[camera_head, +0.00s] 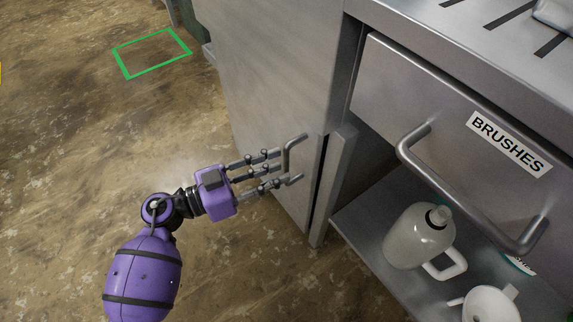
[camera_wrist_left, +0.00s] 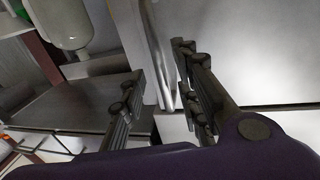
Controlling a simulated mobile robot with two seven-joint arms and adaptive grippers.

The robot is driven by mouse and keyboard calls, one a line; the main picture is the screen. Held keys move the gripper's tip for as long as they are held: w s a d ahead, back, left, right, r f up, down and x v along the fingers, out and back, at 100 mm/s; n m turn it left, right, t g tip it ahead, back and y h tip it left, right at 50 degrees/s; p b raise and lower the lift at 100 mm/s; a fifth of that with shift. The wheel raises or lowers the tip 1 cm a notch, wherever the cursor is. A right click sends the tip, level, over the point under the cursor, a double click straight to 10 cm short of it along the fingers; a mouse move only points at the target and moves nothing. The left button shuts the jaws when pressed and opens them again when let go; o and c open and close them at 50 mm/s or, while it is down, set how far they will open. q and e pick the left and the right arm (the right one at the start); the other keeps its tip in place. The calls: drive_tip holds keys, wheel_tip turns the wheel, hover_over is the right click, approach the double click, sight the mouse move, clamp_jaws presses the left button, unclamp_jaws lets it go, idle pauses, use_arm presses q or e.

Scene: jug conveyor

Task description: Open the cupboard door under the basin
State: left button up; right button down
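The grey metal cupboard door (camera_head: 262,85) stands upright left of the drawer unit. A dark gap shows along its right edge; I cannot tell whether the door is ajar. Its bar handle (camera_head: 288,157) is near that edge. My purple left gripper (camera_head: 272,170) is at the handle with dark fingers spread. In the left wrist view, the handle bar (camera_wrist_left: 158,52) runs between the fingers of my left gripper (camera_wrist_left: 158,85), which stand apart on either side. I see no firm grip; any contact is unclear. My right gripper is not in view.
A drawer labelled BRUSHES (camera_head: 455,95) with a protruding bar handle (camera_head: 470,195) is at the right. The floor at left is clear, with a green outlined rectangle (camera_head: 128,73).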

sight(286, 184)
use_arm(q)
drive_tip(key=shift+b+x, duration=0.4)
drive_tip(key=shift+x, duration=1.25)
drive_tip(key=shift+c, duration=0.3)
clamp_jaws()
